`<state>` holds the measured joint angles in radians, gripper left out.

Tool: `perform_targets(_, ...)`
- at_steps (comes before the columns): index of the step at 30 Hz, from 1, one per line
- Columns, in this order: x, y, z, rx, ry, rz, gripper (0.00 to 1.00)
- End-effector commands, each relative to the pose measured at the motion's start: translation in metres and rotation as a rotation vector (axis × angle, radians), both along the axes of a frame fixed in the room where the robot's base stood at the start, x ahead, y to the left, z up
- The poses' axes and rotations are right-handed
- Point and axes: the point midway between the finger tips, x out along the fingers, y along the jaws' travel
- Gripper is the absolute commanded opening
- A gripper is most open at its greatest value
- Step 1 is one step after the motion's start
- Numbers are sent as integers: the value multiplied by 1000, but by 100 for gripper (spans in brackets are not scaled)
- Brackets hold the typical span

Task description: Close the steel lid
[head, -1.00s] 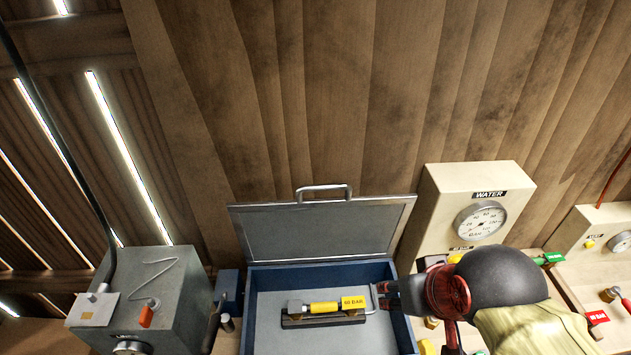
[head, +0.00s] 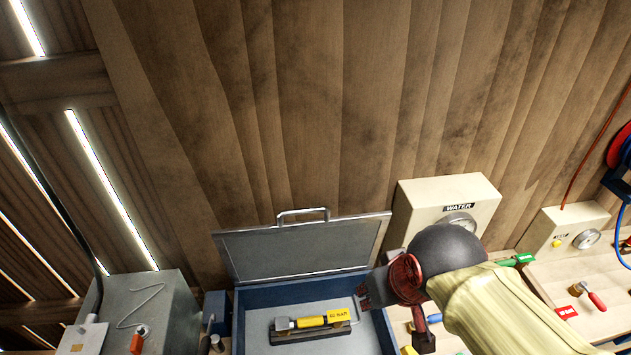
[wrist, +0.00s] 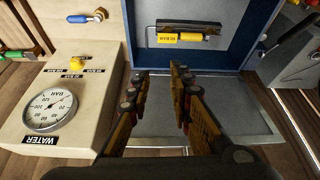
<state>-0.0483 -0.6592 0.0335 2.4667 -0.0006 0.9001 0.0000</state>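The steel lid (head: 300,248) stands raised at the back of the blue box (head: 240,315), its handle (head: 303,213) along the top edge. In the wrist view the lid (wrist: 218,120) lies partly behind my gripper (wrist: 160,75). My gripper (head: 368,288) hovers near the lid's lower right corner in the head view. Its two fingers are apart with nothing between them. I cannot tell whether it touches the lid. The box holds a yellow-handled tool (head: 312,321) on a dark rest, and the tool also shows in the wrist view (wrist: 180,37).
The cream WATER gauge housing (head: 415,195) stands close right of the lid. A grey metal unit (head: 160,310) with an orange switch stands left of the box. A plank wall (head: 300,100) rises behind. Valves with coloured handles (head: 597,301) lie farther right.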

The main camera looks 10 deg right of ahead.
Motion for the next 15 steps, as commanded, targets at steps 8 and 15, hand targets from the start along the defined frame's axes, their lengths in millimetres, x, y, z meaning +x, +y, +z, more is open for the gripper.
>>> perform_targets(8, 70, 26, 87, -17, 105, 58, 3)
perform_targets(15, 154, 55, 144, -27, 161, 48, 0)
